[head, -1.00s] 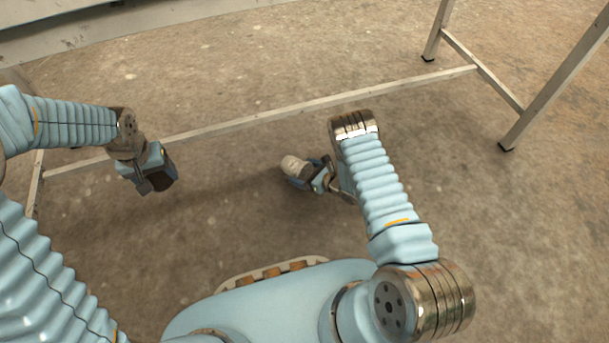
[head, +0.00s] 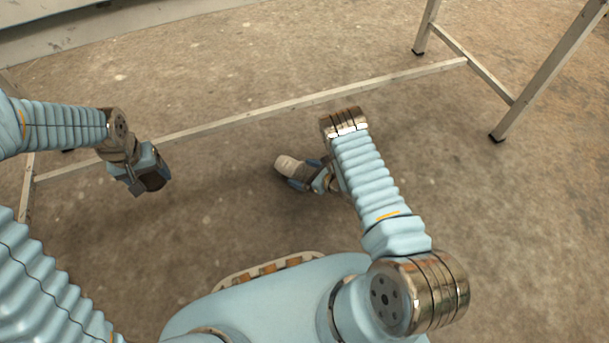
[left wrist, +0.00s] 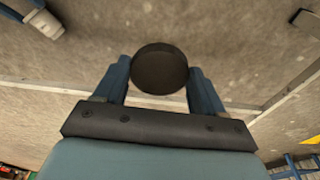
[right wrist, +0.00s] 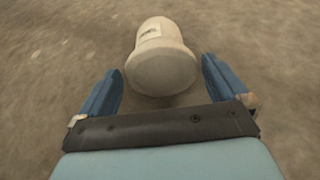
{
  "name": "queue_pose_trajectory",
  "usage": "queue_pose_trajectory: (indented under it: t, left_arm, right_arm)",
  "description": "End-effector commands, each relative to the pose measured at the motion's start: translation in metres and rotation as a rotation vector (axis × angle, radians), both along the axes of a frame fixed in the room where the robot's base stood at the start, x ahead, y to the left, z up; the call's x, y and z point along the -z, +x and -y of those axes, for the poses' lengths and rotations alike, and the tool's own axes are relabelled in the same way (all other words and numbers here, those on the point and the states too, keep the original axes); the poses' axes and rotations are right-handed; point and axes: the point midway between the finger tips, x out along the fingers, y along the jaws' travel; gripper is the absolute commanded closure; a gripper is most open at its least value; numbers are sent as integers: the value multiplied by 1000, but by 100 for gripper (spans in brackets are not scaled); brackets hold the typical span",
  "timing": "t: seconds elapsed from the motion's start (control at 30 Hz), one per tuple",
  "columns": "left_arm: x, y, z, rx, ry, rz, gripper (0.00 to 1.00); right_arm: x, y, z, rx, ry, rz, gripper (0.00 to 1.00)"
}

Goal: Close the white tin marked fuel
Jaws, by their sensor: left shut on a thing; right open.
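A pale white tin (head: 286,164) lies tilted at my right gripper in the head view. In the right wrist view the tin (right wrist: 160,68) sits between and just beyond the fingertips, with a round end facing the camera and a small label too blurred to read. My right gripper (head: 310,178) is open, its fingers apart on both sides of the tin. My left gripper (head: 140,180) is shut on a dark round piece, perhaps a lid (left wrist: 160,68), seen as a black disc between the fingers. The two grippers are well apart.
A pale metal frame with a long low bar (head: 300,104) and legs (head: 550,72) stands ahead and to the right. The concrete floor (head: 230,215) between the grippers looks clear. Blurred coloured items show at the lower edges of the left wrist view.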

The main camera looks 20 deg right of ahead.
Motion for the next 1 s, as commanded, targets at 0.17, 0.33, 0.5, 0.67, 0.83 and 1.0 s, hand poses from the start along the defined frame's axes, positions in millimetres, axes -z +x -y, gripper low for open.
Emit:
queue_pose_trajectory:
  t: [0.17,0.33,0.5,0.67,0.83,1.0]
  left_arm:
    - [-12,0,0,0,0,0,59]
    - [-18,0,0,0,0,0,59]
    - [-20,0,0,0,0,0,59]
    - [-20,0,0,0,0,0,59]
    - [-20,0,0,0,0,0,59]
    - [-20,0,0,0,0,0,59]
  right_arm:
    - [-18,-31,21,0,-2,-4,0]
    - [-29,-55,38,0,-1,-3,0]
    - [-35,-68,47,1,-1,-1,0]
    - [-36,-71,49,1,0,0,0]
    - [-36,-71,49,1,0,0,0]
    - [-36,-70,49,13,10,-10,0]
